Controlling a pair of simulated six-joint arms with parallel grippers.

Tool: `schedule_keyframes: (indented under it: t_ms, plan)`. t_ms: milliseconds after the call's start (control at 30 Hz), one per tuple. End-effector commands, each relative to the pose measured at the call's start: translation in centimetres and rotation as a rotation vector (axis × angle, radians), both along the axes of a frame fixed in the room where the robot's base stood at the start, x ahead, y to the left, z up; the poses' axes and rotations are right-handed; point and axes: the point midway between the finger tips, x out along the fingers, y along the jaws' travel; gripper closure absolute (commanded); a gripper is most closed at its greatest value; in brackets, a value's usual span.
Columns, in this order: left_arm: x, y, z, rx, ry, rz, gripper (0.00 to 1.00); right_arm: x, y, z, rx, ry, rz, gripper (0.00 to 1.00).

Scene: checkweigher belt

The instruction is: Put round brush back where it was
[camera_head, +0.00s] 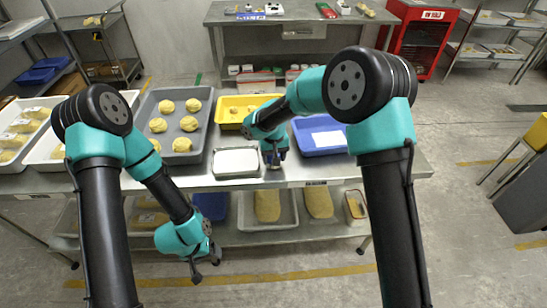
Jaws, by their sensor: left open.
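I cannot make out a round brush in this view; it may be too small or hidden. My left gripper (206,271) hangs in front of the bench's front edge, below its top. Its fingers are apart with nothing visible between them. My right gripper (274,161) points down at the front of the metal bench (330,170), just right of a white-lined tray (236,162). Its fingertips are small and partly shaded by the arm. I cannot tell whether they hold anything.
A grey tray (163,142) with several yellow dough rounds stands left on the bench. A yellow tray (229,104) and a blue tray (305,148) with a white sheet stand behind and right. The lower shelf holds a blue bin (211,206) and loaves. The bench's right end is clear.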

Motion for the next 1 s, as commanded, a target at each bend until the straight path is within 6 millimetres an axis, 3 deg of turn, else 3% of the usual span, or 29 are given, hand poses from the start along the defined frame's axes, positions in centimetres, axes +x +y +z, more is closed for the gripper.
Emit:
schedule_keyframes:
  t_ms: [467, 500, 600, 1000]
  plan:
    - [0.00, 0.00, 0.00, 0.000, 0.000, 0.000, 0.26, -0.01, 0.00, -0.81, 0.000, 0.000, -0.001, 0.63]
    - [0.00, 0.00, 0.00, 0.000, 0.000, 0.000, 0.26, 0.00, 0.00, -0.79, 0.000, -0.001, -0.001, 0.41]
    - [0.00, 0.00, 0.00, 0.000, 0.000, 0.000, 0.26, 0.00, 0.00, -0.78, 0.000, -0.001, -0.001, 0.33]
    - [0.00, 0.00, 0.00, 0.000, 0.000, 0.000, 0.26, 0.06, 0.04, 0.16, 0.001, -0.004, -0.001, 0.33]
